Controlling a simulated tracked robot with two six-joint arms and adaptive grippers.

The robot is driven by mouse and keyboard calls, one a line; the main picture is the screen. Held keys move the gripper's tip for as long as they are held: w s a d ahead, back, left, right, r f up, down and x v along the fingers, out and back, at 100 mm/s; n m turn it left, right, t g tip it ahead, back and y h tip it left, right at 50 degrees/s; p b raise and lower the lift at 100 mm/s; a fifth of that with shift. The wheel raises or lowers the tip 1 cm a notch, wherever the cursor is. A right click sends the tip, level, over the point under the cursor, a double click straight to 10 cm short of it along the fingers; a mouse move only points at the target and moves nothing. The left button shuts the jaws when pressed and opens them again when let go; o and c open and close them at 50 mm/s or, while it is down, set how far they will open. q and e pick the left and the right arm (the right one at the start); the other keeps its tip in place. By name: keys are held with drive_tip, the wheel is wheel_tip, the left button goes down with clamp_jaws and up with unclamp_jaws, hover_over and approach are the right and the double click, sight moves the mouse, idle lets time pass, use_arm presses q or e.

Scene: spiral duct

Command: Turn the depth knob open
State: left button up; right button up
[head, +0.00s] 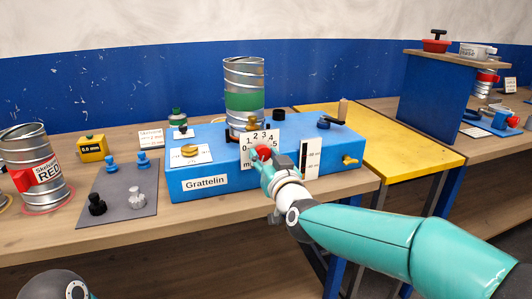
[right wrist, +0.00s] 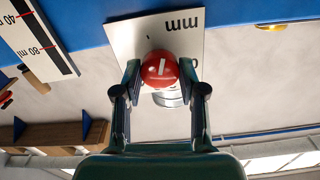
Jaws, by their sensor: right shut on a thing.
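The depth knob is a red round knob (head: 263,152) on the front of the blue Grattelin box (head: 230,181). A white scale plate (head: 257,136) with numbers and "mm" stands behind it. My right gripper (head: 264,160) is shut on the knob. In the right wrist view the red knob (right wrist: 160,69) sits between the two fingertips, with a short white mark on its face. The plate (right wrist: 125,40) appears upside down there, and the knob and fingers hide part of its scale. My left gripper is not in view.
A ribbed metal duct with a green band (head: 244,98) stands on the box. A white ml scale (head: 310,158) is just right of my gripper. A brass knob (head: 349,161) is farther right. A grey mat (head: 118,190) with small knobs and a red-labelled duct (head: 36,165) are left.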

drive_tip(key=n, duration=0.2)
drive_tip(key=f+n+p, duration=0.1)
drive_tip(key=n, duration=0.2)
drive_tip(key=shift+p, duration=0.3)
idle(0.4)
drive_tip(key=o, duration=1.1)
drive_tip(key=shift+d+r, duration=0.1)
drive_tip(key=shift+o, duration=0.2)
drive_tip(key=shift+r, duration=0.15)
drive_tip(key=shift+s, duration=0.1)
drive_tip(key=shift+s, duration=0.25)
drive_tip(key=v, duration=1.1)
